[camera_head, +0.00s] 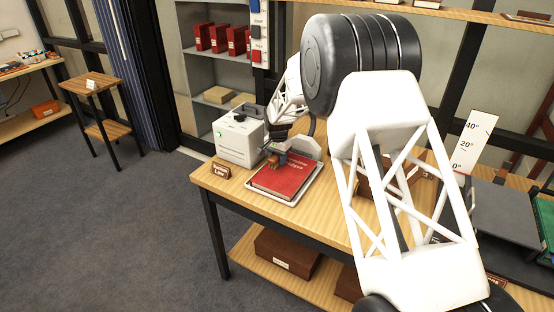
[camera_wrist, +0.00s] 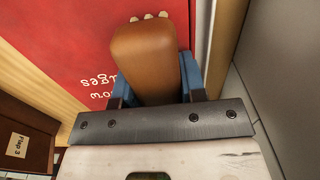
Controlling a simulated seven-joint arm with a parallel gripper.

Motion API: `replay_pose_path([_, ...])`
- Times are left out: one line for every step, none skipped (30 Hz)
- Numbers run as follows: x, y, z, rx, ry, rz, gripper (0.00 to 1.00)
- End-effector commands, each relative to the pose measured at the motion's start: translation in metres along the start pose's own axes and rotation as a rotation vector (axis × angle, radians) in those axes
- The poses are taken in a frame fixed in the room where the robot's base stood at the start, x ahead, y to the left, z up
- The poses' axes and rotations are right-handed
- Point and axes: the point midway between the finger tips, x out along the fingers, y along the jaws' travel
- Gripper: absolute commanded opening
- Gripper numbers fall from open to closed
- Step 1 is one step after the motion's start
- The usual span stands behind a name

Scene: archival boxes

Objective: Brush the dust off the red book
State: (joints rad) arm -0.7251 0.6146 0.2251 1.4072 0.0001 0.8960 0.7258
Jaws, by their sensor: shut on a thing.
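The red book (camera_head: 286,177) lies flat on a white tray (camera_head: 312,185) on the wooden table. It also fills the upper left of the wrist view (camera_wrist: 70,45), with white lettering on its cover. My gripper (camera_head: 273,157) is over the book's upper left part. In the wrist view my gripper (camera_wrist: 155,85) is shut on a brown wooden brush handle (camera_wrist: 150,60), between blue finger pads. A few pale tips show at the brush's far end. Whether the brush touches the cover I cannot tell. No dust can be made out.
A white box-shaped machine (camera_head: 239,138) stands left of the book, close to my gripper. A small brown label block (camera_head: 221,170) sits at the table's left edge. Brown boxes (camera_head: 372,190) stand to the right, partly behind my arm. Shelves with red binders (camera_head: 219,38) are behind.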

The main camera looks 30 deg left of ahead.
Motion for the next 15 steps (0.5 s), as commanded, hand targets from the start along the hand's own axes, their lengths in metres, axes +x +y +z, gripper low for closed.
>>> replay_pose_path([-0.001,0.000,-0.003,0.001,0.001,-0.001,0.12])
replay_pose_path([0.000,0.000,-0.005,0.001,0.001,0.000,0.12])
replay_pose_path([0.001,0.000,-0.007,0.000,0.001,0.000,0.12])
replay_pose_path([-0.001,0.000,-0.010,0.001,0.002,-0.001,0.12])
replay_pose_path([-0.002,0.000,-0.013,0.000,0.002,-0.001,0.12])
replay_pose_path([-0.001,0.000,-0.016,0.000,0.001,-0.001,0.12])
replay_pose_path([0.000,0.000,-0.019,0.000,0.001,0.000,0.12])
replay_pose_path([0.001,0.000,-0.021,0.000,0.000,0.000,0.12])
replay_pose_path([-0.001,0.000,-0.025,0.000,0.001,-0.001,0.12])
replay_pose_path([-0.002,0.000,-0.028,0.000,0.001,-0.001,0.12])
replay_pose_path([-0.004,-0.001,-0.028,-0.001,0.002,-0.001,0.12])
replay_pose_path([-0.007,-0.001,-0.027,-0.001,0.002,-0.001,0.12])
replay_pose_path([-0.018,-0.001,-0.027,-0.001,0.004,-0.004,0.12])
replay_pose_path([-0.023,-0.001,-0.027,-0.001,0.004,-0.003,0.12])
replay_pose_path([-0.024,0.000,-0.027,-0.001,0.002,-0.001,0.12])
